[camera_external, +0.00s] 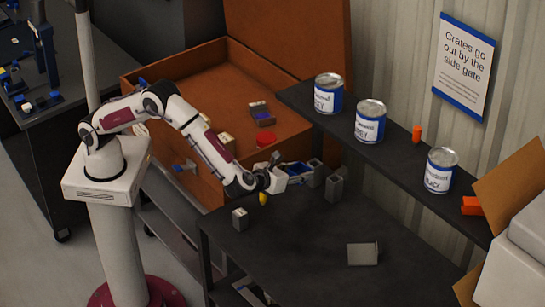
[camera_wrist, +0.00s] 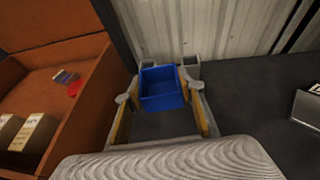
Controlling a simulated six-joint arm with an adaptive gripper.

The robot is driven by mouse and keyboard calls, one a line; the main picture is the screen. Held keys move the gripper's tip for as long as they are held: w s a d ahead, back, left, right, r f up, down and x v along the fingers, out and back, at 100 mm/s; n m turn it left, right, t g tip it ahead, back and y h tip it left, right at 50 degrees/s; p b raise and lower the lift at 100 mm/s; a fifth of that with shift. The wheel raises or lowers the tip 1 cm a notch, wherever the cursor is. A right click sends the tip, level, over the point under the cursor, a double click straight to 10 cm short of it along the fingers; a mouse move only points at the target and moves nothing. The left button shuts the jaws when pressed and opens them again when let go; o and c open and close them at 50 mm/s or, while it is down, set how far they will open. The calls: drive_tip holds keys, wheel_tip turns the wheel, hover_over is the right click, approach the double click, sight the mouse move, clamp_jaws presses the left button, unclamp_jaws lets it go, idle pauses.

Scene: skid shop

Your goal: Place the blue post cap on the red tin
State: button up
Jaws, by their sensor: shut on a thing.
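The blue post cap (camera_wrist: 160,90) looks like a hollow square box in the wrist view. It sits between the fingers of my gripper (camera_wrist: 161,92), which is shut on it. In the external view my gripper (camera_external: 280,179) is over the back left part of the dark table, with the blue cap (camera_external: 298,169) showing beside it, partly hidden. The red tin (camera_external: 266,139) is low and round and lies in the orange-brown open crate (camera_external: 235,70), behind and left of my gripper. In the wrist view the red tin (camera_wrist: 75,88) is small, at the left.
Grey hollow posts (camera_external: 334,188) stand on the table (camera_external: 300,240) close to my gripper. A small grey block (camera_external: 240,219) and a grey bracket (camera_external: 363,254) are also there. A shelf (camera_external: 400,158) with paint cans (camera_external: 370,121) runs along the wall. The crate has a raised wall.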

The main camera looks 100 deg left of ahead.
drive_tip(key=s+a+r+n+g+y, duration=0.1)
drive_tip(key=s+a, duration=0.2)
drive_tip(key=a, duration=0.7)
drive_tip(key=s+a+r+n+g, duration=0.1)
drive_tip(key=s+a, duration=0.1)
drive_tip(key=a, duration=0.8)
drive_tip(key=n+g, duration=0.1)
hover_over(266, 137)
drive_tip(key=shift+s+d+f, duration=0.1)
drive_tip(key=shift+f, duration=0.25)
drive_tip(key=shift+f, duration=0.15)
drive_tip(key=shift+f, duration=3)
drive_tip(key=shift+f, duration=0.1)
drive_tip(key=shift+f, duration=1.75)
drive_tip(key=shift+f, duration=0.15)
